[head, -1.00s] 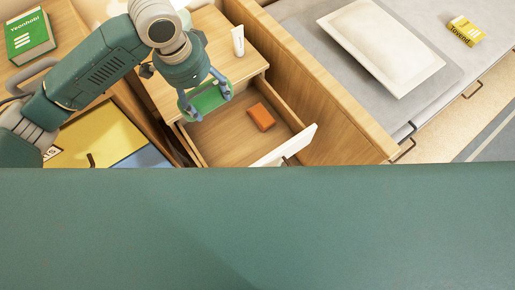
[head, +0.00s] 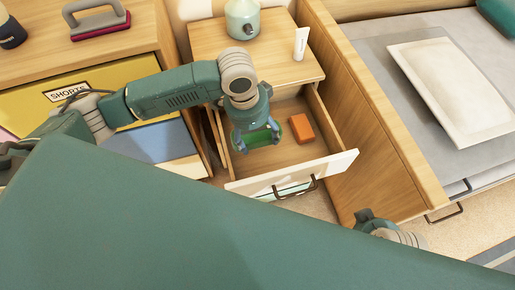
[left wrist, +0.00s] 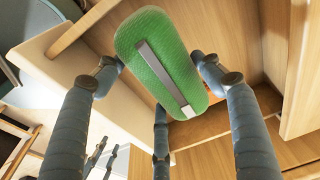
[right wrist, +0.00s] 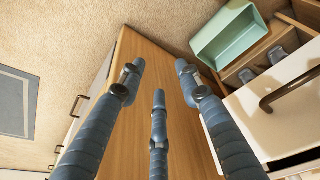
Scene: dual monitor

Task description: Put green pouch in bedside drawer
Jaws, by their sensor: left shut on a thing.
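The green pouch (left wrist: 160,60) is a rounded green block with a grey strip, between the fingers of my left gripper (left wrist: 158,68). In the head view, my left gripper (head: 257,137) is shut on it at the open bedside drawer (head: 318,161), over its left part. The gripper partly hides the pouch there. I cannot tell whether the pouch touches the drawer floor. The drawer is pulled out from the wooden nightstand (head: 270,60). My right gripper (right wrist: 160,82) is open and empty beside a wooden panel, low at the right in the head view (head: 368,220).
An orange box (head: 301,127) lies in the drawer, right of the pouch. A white tube (head: 301,43) and a teal-based round item (head: 242,18) stand on the nightstand. The bed's wooden side (head: 370,130) stands close on the right. A mint-green bin (right wrist: 230,35) shows low down.

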